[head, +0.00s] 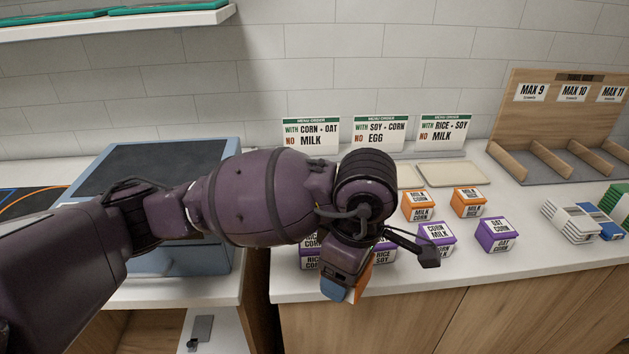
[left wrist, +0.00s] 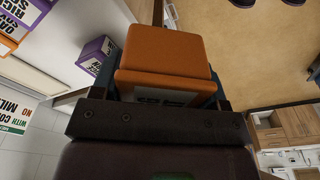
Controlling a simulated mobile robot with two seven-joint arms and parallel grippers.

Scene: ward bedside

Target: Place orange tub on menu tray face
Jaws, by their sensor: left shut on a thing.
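My left gripper (head: 352,284) is shut on an orange tub (head: 363,281), held over the front part of the counter. In the head view the gripper hides most of the tub. In the left wrist view the orange tub (left wrist: 165,50) fills the space between the fingers, and its label is only partly visible. Three menu cards (head: 311,136) stand at the back wall, reading corn + oat, soy + corn and rice + soy. Pale trays (head: 455,174) lie before the cards at right. My arm hides the area before the left card. My right gripper is not in view.
Orange tubs (head: 418,205) and purple tubs (head: 496,235) stand on the counter (head: 555,254), some partly behind my gripper. A wooden rack (head: 559,120) with dividers stands at right, with white and blue packs (head: 571,222) before it. A blue-grey box (head: 160,165) stands at left.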

